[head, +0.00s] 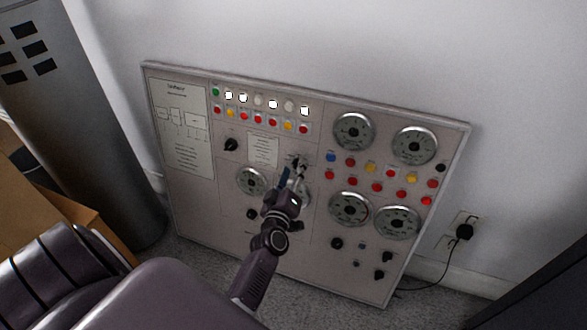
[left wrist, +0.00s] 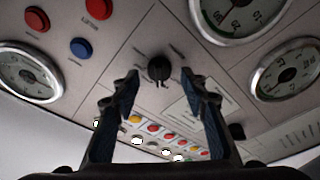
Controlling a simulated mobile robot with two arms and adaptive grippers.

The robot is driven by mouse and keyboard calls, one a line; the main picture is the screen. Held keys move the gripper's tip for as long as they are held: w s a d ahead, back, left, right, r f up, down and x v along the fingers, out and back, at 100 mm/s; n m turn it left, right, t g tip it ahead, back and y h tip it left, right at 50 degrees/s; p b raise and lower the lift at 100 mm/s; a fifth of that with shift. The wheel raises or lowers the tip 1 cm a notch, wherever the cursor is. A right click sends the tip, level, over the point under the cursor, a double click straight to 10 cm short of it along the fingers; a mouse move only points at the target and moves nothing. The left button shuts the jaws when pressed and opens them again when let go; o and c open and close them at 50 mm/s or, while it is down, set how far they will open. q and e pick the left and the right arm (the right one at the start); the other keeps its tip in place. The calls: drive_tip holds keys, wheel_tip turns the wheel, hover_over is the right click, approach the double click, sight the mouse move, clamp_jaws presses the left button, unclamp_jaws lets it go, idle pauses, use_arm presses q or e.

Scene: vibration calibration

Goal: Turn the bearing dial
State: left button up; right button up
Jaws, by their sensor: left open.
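The control panel (head: 232,190) leans against the wall and carries several black knobs, gauges and buttons. My left gripper (head: 292,173) is in front of its middle, with its fingers pointing at the panel. In the left wrist view the gripper (left wrist: 160,82) is open, with one dark finger on each side of a black dial knob (left wrist: 159,68). The knob lies just beyond the fingertips, and I see no contact. In the head view this knob (head: 297,162) shows small by the fingertips. The labels are too small to read, so I cannot confirm which is the bearing dial. My right gripper is not in view.
Another black knob (head: 231,144) sits left of the gripper. Round gauges (head: 353,131) and coloured buttons fill the right part. My arm partly hides a lower gauge. A grey cabinet (head: 75,120) and cardboard box (head: 45,195) stand left. A plug (head: 464,232) is in the wall at right.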

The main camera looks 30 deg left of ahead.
use_arm(q)
drive_tip(key=v, duration=0.6)
drive_tip(key=shift+s, duration=0.3)
drive_tip(key=shift+d+r, duration=0.1)
